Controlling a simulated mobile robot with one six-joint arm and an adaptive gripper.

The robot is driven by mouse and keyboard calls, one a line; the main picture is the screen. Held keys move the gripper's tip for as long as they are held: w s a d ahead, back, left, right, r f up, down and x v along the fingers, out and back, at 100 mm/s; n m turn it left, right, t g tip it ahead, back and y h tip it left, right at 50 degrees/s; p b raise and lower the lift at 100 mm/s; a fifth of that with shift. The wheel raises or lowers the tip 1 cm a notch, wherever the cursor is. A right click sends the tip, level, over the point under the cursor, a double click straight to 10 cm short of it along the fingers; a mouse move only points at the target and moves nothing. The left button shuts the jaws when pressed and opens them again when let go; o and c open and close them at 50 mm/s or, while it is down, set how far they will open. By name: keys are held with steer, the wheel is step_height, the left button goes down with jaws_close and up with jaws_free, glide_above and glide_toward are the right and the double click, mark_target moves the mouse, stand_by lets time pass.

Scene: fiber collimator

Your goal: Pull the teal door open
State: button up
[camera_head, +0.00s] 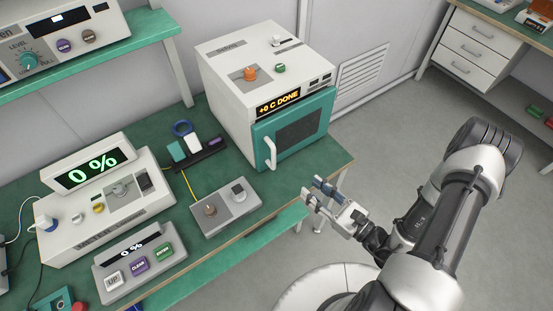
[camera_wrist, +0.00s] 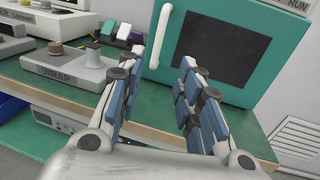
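The teal door (camera_head: 292,132) is on the front of a white box-shaped oven (camera_head: 222,92) and looks shut. It has a dark window and a white upright handle (camera_head: 270,152) on its left side. In the wrist view the teal door (camera_wrist: 256,90) fills the upper right, and its white handle (camera_wrist: 161,36) stands just beyond my left finger. My gripper (camera_head: 312,192) is in front of the bench edge, below and right of the handle. In the wrist view my gripper (camera_wrist: 158,88) is open with nothing between its blue-padded fingers. It appears apart from the handle.
A grey fixture (camera_head: 225,207) marked WRAP in the wrist view sits on the green bench (camera_head: 290,180) left of my gripper. A white instrument (camera_head: 105,215) reading 0 % stands farther left. The oven display (camera_head: 278,103) reads "+0 C DONE". Floor (camera_head: 390,130) right of the oven is clear.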

mark_target(275, 160)
steer(key=b+x, duration=0.2)
steer(key=x, duration=1.4)
steer(key=shift+w+a, duration=0.1)
steer(key=shift+a, duration=0.15)
steer(key=shift+c, duration=0.4)
jaws_close()
